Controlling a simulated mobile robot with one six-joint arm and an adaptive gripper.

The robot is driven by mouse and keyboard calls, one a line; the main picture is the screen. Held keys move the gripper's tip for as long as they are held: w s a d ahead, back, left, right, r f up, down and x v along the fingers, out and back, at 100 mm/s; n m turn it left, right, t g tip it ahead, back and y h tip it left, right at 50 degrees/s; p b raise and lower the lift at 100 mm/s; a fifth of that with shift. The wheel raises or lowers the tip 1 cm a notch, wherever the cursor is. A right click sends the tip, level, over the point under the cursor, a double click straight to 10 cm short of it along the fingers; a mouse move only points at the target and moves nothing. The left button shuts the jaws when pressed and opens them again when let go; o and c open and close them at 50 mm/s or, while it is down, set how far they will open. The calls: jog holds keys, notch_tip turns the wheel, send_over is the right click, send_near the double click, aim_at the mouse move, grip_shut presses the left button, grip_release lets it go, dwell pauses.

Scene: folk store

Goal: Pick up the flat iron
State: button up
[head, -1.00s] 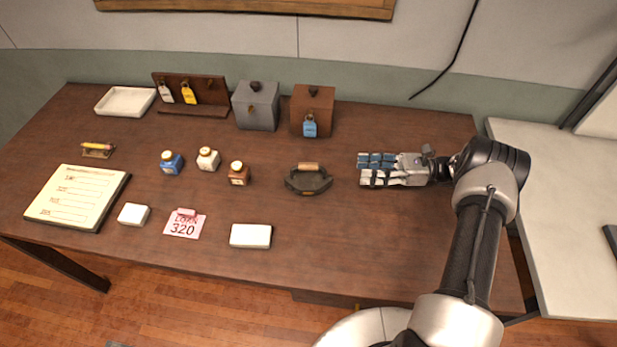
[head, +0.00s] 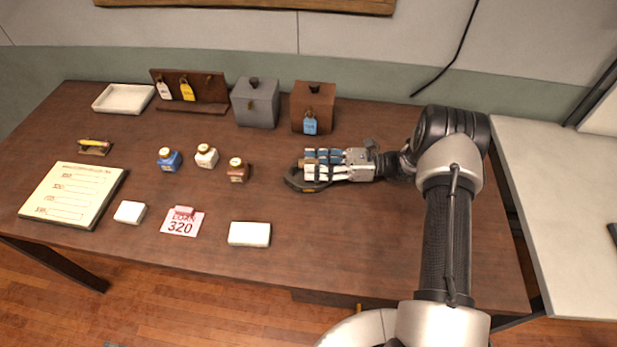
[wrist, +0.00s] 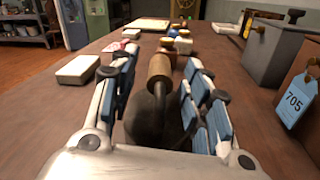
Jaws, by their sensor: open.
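The flat iron (head: 295,184) stands on the brown table, a dark body with a light wooden handle. In the wrist view its wooden handle (wrist: 160,68) lies between the two fingers, with the dark body below. My gripper (head: 312,165) is open, reaching in from the right at the iron. The fingers of my gripper (wrist: 165,85) stand on either side of the handle, apart from it. In the head view the gripper hides much of the iron's right part and handle.
A brown box (head: 318,93) with a blue tag and a grey box (head: 255,103) stand behind. Small bottles, including a brown one (head: 238,173), stand left of the iron. A white block (head: 249,234) lies in front. The table's right front is clear.

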jog(key=shift+a, duration=1)
jog(key=shift+d, duration=0.1)
jog(key=shift+c, duration=0.6)
grip_shut()
jog(key=shift+w+r, duration=0.1)
